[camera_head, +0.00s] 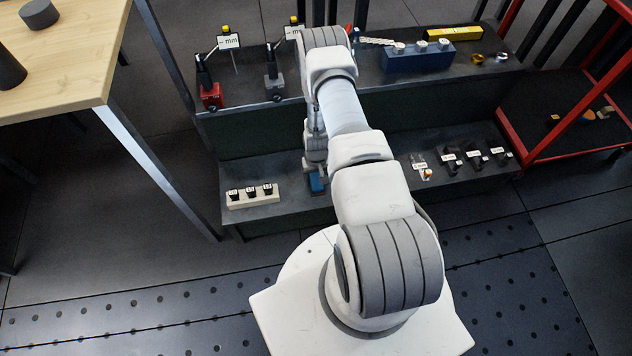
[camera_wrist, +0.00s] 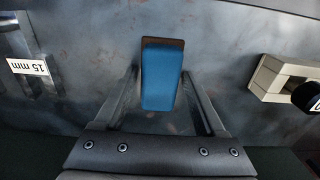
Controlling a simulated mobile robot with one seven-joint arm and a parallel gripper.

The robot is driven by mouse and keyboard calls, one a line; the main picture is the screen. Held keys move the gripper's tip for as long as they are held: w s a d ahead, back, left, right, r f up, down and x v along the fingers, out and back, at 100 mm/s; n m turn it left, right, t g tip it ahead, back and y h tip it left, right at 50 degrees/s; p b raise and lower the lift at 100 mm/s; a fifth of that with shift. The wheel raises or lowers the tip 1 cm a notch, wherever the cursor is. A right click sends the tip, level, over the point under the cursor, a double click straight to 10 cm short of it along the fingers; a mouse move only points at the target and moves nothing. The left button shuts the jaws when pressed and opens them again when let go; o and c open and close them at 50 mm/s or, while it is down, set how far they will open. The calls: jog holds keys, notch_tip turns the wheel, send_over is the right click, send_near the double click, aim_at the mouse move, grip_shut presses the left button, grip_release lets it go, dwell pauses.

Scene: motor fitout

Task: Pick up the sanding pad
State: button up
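The sanding pad (camera_wrist: 161,78) is a blue block with a brown edge at its far end. It lies on the dark lower shelf (camera_head: 285,165); in the head view its blue side (camera_head: 316,185) shows just below my gripper (camera_head: 316,168). In the wrist view my gripper (camera_wrist: 160,73) is open, with one finger on each side of the pad. Gaps show between the pad and both fingers. I cannot tell how far the fingertips are above the shelf.
A cream block with several black knobs (camera_head: 253,196) stands left of the pad on the lower shelf. Small labelled black parts (camera_head: 475,159) stand to the right. The upper shelf holds a blue block (camera_head: 418,60) and two labelled stands. A wooden table (camera_head: 75,60) is at left.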

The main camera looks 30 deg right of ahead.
aim_at(316, 179)
jog(key=c, duration=1.1)
jog(key=shift+o, duration=0.2)
jog(key=shift+r, duration=0.15)
notch_tip(316, 179, up, 4)
jog(key=p, duration=0.2)
jog(key=shift+r+p, duration=0.2)
jog(key=shift+p, duration=0.1)
jog(key=s+d+r+p, duration=0.4)
jog(key=s+d+r, duration=0.2)
jog(key=s+d, duration=0.1)
jog(key=shift+s+d+r, duration=0.15)
jog(key=shift+s+d, duration=0.2)
jog(key=shift+s, duration=0.5)
